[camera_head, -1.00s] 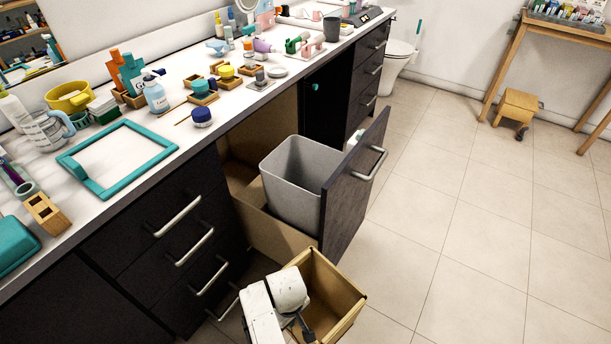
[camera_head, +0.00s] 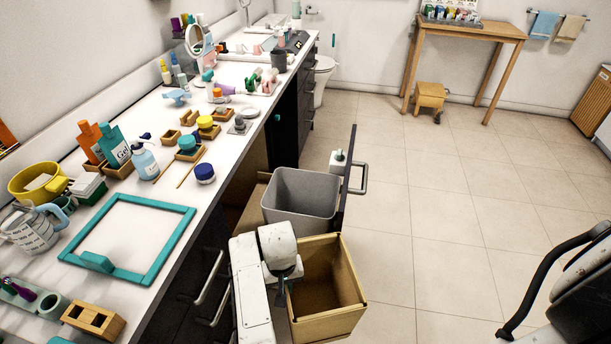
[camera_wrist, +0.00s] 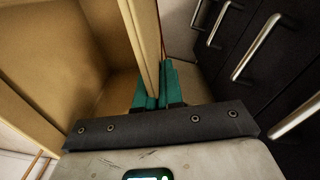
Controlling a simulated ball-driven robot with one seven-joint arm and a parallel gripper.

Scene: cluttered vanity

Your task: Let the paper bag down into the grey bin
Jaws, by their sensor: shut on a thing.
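The brown open-topped paper bag (camera_head: 325,275) hangs upright from my gripper (camera_head: 285,285) in the head view. In the wrist view the teal fingers of my gripper (camera_wrist: 156,95) are shut on one wall of the bag (camera_wrist: 147,45), and the bag's inside shows empty on the left. The grey bin (camera_head: 300,195) stands in the pulled-out drawer, just behind the bag. The bag is in front of the bin and outside it, and it hides part of the bin's lower front.
The drawer front (camera_head: 348,180) with its handle stands to the right of the bin. A white bottle (camera_head: 338,160) shows beside it. The cluttered counter (camera_head: 215,180) lies to the left.

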